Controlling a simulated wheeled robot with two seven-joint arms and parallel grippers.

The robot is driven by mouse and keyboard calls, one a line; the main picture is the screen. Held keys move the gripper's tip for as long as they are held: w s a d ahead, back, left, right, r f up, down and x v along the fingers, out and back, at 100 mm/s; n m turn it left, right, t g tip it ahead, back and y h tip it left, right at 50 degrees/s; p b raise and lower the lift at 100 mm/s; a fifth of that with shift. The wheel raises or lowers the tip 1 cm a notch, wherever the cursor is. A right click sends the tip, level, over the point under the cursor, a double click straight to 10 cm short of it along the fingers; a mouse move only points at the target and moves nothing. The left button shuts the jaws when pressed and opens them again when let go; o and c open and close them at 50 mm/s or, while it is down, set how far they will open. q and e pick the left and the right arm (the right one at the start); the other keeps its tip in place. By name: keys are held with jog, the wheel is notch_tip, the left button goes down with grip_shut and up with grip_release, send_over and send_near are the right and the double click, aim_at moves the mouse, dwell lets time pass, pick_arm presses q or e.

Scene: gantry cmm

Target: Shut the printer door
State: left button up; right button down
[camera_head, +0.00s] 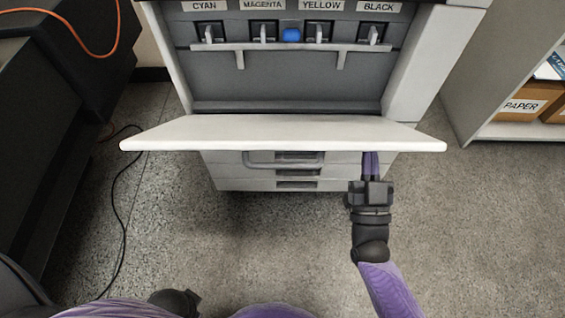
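The printer (286,83) stands ahead with its front door (284,131) open. The door is a pale panel folded down and out toward me, close to level. Behind it show the labelled cyan, magenta, yellow and black slots and a blue knob (291,35). My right gripper (371,160) is below the door's right half, its purple fingers close together and pointing at the printer. The door hides its fingertips, so I cannot tell whether they touch it. Part of my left arm's dark end (176,301) shows at the bottom left; its fingers are not clear.
Drawers (297,172) with a handle are under the door. A dark cabinet (60,100) with an orange cable stands at left, and a black cable (122,220) lies on the floor. A shelf (510,132) with paper boxes (526,104) stands at right. The floor in front is clear.

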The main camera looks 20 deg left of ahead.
aim_at(373, 134)
jog(key=shift+w+a+r+p, duration=0.15)
jog(key=shift+w+r+p, duration=0.1)
jog(key=shift+w+r, duration=0.3)
jog(key=shift+w+a+r+p, duration=0.2)
jog(key=shift+w+r, duration=0.15)
jog(key=shift+r, duration=0.35)
jog(key=shift+r+x, duration=0.3)
jog(key=shift+x, duration=1.35)
jog(key=shift+b+x, duration=0.3)
jog(key=shift+x, duration=1.8)
jog(key=shift+w+f+b+x, duration=0.3)
jog(key=shift+b+x, duration=2.1)
jog(key=shift+x, duration=1.35)
jog(key=s+d+p, duration=0.1)
jog(key=s+p, duration=0.1)
jog(key=s, duration=0.1)
jog(key=s+d+p, duration=0.1)
jog(key=s+p, duration=0.2)
jog(key=s+d+p, duration=0.1)
jog(key=s+p, duration=0.1)
jog(key=s, duration=0.1)
jog(key=shift+f+p, duration=0.1)
jog(key=shift+p, duration=0.3)
